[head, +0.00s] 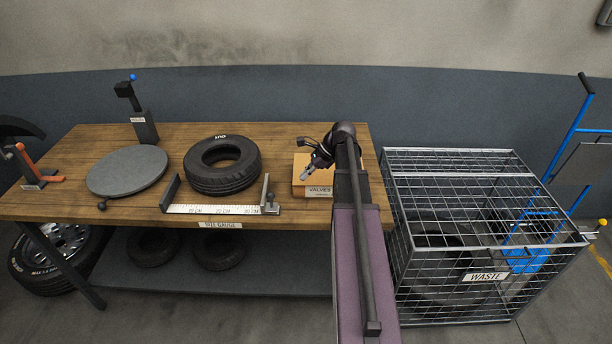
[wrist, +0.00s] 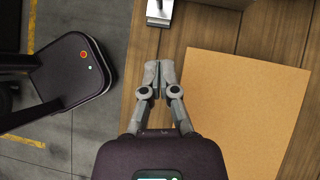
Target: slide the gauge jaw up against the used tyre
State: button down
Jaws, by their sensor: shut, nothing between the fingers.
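The used tyre (head: 222,170), black with a white mark on its rim, lies flat on the wooden bench behind the size gauge (head: 215,209). The gauge is a pale scale with an upright at its left end (head: 171,188) and an upright jaw (head: 266,192) near its right end. The jaw stands right of the tyre, seemingly a little apart from it. My gripper (head: 307,178) is shut and empty, over the bench by the valves box, right of the jaw. In the wrist view its fingertips (wrist: 159,70) meet; a metal piece, likely the gauge end (wrist: 159,12), shows beyond them.
The cardboard valves box (head: 314,190) sits beside my gripper; its top (wrist: 245,110) fills the right of the wrist view. A grey round plate (head: 127,171) and a black post (head: 143,120) stand left. A wire waste cage (head: 485,278) is right of the bench.

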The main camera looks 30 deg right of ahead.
jog(key=b+x, duration=0.5)
jog(key=x, duration=0.2)
jog(key=shift+f, duration=0.1)
jog(key=shift+w+a+f, duration=0.1)
jog(key=shift+w+a, duration=0.25)
jog(key=shift+a, duration=0.5)
jog(key=shift+w+a, duration=0.35)
jog(key=shift+a, duration=0.45)
jog(key=shift+w, duration=0.1)
